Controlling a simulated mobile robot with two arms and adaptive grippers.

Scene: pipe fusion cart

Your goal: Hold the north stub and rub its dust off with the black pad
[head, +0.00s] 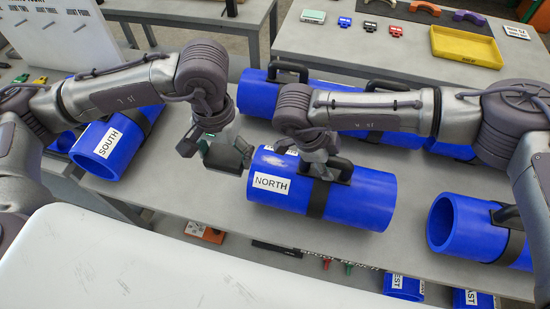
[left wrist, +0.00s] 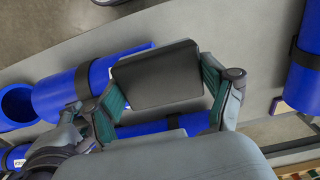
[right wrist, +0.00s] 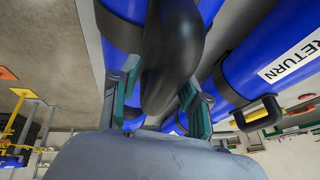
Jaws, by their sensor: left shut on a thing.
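The north stub (head: 368,203) is a blue pipe piece with a black strap, a black handle (head: 341,170) and a white NORTH label (head: 271,184). It lies on the grey cart top. A pale patch (head: 272,160) shows on its upper left surface. My left gripper (head: 212,146) is shut on the black pad (head: 230,154), just left of and above the stub's label end. The pad also shows between the fingers in the left wrist view (left wrist: 158,76). My right gripper (head: 318,158) is at the handle, its fingers either side of it in the right wrist view (right wrist: 160,85); firm contact is unclear.
The south stub (head: 110,146) lies at left. Another blue pipe (head: 258,95) lies behind the north stub, and another (head: 463,225) lies at right. A back table (head: 330,42) holds a yellow tray (head: 466,45) and small items. Bare cart top (head: 185,190) lies left of the north stub.

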